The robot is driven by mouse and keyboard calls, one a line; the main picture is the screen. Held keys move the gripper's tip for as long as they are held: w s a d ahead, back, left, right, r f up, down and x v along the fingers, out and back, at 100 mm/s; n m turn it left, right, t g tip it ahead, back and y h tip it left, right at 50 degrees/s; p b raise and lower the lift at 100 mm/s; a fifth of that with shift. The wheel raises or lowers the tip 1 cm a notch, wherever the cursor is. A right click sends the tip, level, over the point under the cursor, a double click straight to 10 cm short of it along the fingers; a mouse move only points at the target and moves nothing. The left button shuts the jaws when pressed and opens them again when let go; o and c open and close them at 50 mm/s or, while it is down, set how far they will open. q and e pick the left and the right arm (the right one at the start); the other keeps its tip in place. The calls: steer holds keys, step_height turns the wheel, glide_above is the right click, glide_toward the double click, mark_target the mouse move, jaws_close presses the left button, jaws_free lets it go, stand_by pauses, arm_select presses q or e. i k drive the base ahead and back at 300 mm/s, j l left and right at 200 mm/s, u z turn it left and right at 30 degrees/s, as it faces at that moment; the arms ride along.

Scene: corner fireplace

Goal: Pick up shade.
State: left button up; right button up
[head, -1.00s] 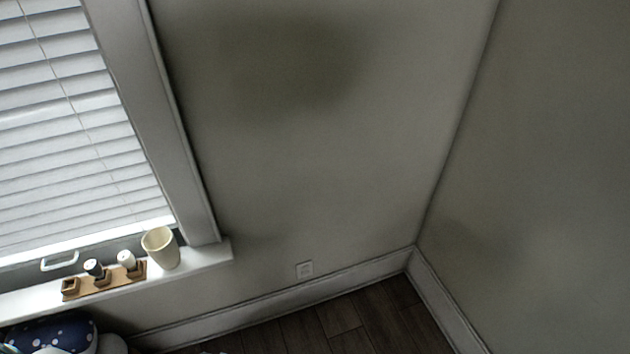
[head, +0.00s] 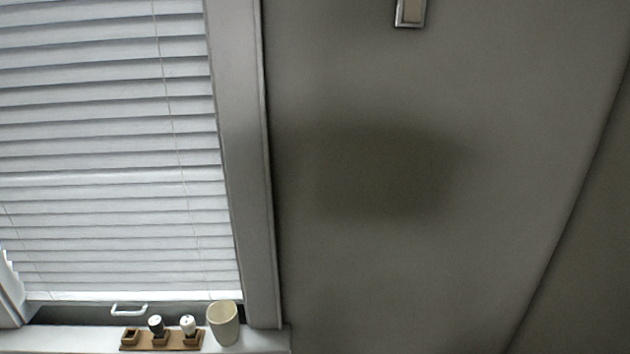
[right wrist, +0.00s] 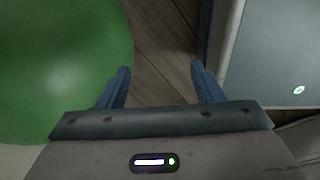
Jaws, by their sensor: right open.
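A cream, cup-shaped piece (head: 223,323), which looks like the shade, stands upright on the right end of the white window sill in the head view. Its wide rim faces up. Left of it, a wooden holder (head: 180,341) carries a dark-topped piece (head: 156,325) and a white piece (head: 188,325). My right gripper (right wrist: 160,72) shows in the right wrist view, open, with nothing between its blue fingers and wood floor beyond. The shade is not in that view. My left gripper is not in view.
A window with white blinds (head: 110,150) rises behind the sill (head: 262,340); a white handle (head: 129,309) is at its bottom. A wall plate (head: 410,12) is at the top. In the right wrist view, a large green rounded thing (right wrist: 60,65) is left and a grey panel (right wrist: 270,55) right.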

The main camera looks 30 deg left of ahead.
mark_target(222, 316)
steer(key=u, duration=1.6)
steer(key=i+l, duration=0.1)
steer(key=l, duration=0.2)
